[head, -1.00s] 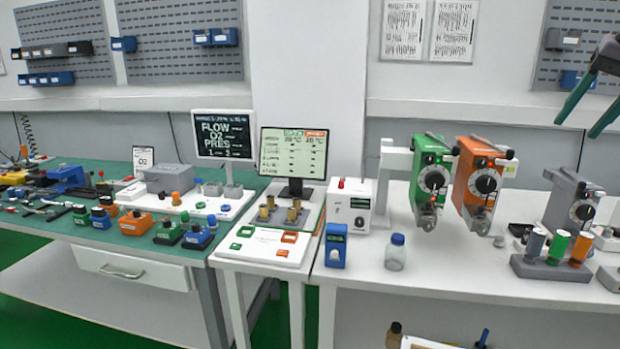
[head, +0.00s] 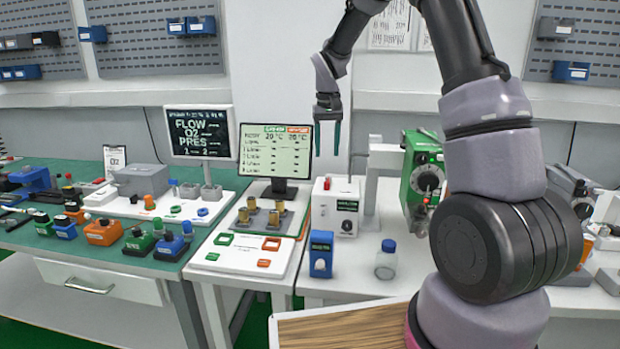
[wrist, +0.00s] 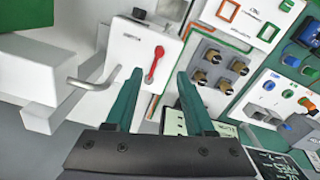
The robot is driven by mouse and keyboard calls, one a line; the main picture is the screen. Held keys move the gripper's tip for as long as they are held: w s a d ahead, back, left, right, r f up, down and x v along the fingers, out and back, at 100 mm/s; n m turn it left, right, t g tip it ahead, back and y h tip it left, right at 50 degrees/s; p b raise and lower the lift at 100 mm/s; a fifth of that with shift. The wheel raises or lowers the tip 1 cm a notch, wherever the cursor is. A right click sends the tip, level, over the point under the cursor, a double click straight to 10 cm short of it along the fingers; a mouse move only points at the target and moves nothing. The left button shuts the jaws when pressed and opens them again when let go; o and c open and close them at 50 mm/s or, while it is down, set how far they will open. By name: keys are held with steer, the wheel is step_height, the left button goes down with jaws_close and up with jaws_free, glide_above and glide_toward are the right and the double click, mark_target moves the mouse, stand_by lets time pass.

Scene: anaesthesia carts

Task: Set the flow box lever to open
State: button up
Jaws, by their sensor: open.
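A white box (head: 335,207) with a small red lever (head: 327,184) on top stands at the left end of the white bench, left of the green vaporizer. It is the only lever box I can make out; its label is too small to read. In the wrist view the box (wrist: 140,45) shows from above, and the red lever (wrist: 153,66) lies slanted on its top face. My gripper (head: 328,152) points down above the box with its green fingers apart and empty. In the wrist view the lever appears just beyond the gap between the fingertips (wrist: 160,80), apart from both.
A bent metal rod (wrist: 95,84) juts near the left finger from the vaporizer stand (head: 372,185). A monitor (head: 275,153) and brass fittings (head: 265,217) stand left of the box. A blue device (head: 321,255) and a blue-capped bottle (head: 386,262) stand in front.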

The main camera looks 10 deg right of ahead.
mark_target(327, 182)
step_height(327, 182, down, 10)
steer(key=shift+f, duration=0.1)
stand_by(0.4)
jaws_close()
stand_by(1.2)
